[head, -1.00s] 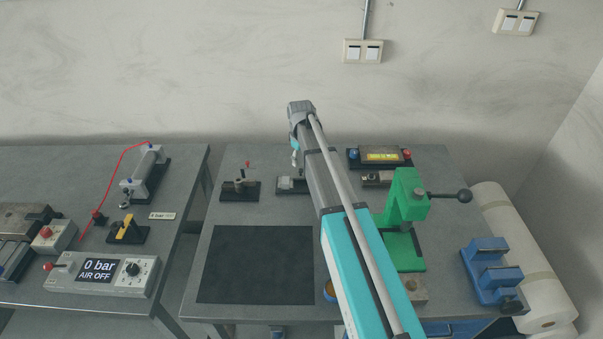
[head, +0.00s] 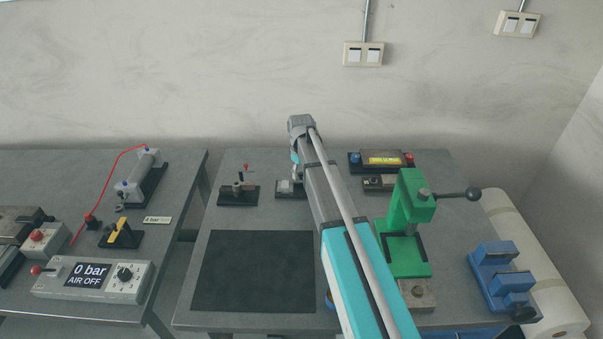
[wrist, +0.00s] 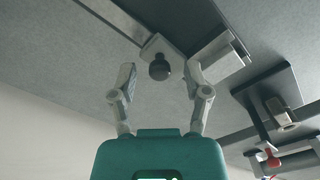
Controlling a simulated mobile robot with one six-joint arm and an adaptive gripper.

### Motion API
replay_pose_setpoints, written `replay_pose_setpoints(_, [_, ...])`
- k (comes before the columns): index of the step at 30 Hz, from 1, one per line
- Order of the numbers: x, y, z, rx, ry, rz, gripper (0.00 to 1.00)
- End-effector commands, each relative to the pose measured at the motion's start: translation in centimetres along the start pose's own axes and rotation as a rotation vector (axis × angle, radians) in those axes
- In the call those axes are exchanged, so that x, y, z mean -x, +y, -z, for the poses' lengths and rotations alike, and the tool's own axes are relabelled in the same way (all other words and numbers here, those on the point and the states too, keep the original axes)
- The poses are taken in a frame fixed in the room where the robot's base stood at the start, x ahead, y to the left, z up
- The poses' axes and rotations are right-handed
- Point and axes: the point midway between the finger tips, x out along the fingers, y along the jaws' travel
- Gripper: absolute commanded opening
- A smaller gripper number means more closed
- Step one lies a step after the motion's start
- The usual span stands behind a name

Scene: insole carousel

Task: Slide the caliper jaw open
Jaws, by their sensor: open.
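The caliper lies on the bench, its left end block (head: 285,187) showing in the head view and the rest hidden behind my arm. In the wrist view I see its pale end block (wrist: 222,62), a flat bar (wrist: 112,14) and a small light slider plate (wrist: 153,46) with a dark round knob (wrist: 159,69). My gripper (wrist: 160,76) is open. Its two fingers stand apart on either side of the knob; I cannot tell whether they are level with it. No contact shows. In the head view the fingers are mostly hidden.
A small fixture with a red-tipped lever (head: 239,190) stands left of the caliper. A box with a yellow display (head: 383,160) is behind right, and a green press (head: 408,220) with a long handle stands right. A dark mat (head: 253,270) lies clear in front.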

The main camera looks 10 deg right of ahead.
Motion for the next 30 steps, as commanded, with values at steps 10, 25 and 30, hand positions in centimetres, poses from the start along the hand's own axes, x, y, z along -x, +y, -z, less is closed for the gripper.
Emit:
replay_pose_setpoints(10, [0.01,0.00,0.00,0.000,0.000,0.000,0.19])
replay_pose_setpoints(25, [0.01,-0.19,0.02,0.006,0.000,0.001,0.00])
replay_pose_setpoints(30, [0.00,-0.53,-0.05,0.023,-0.001,0.001,0.00])
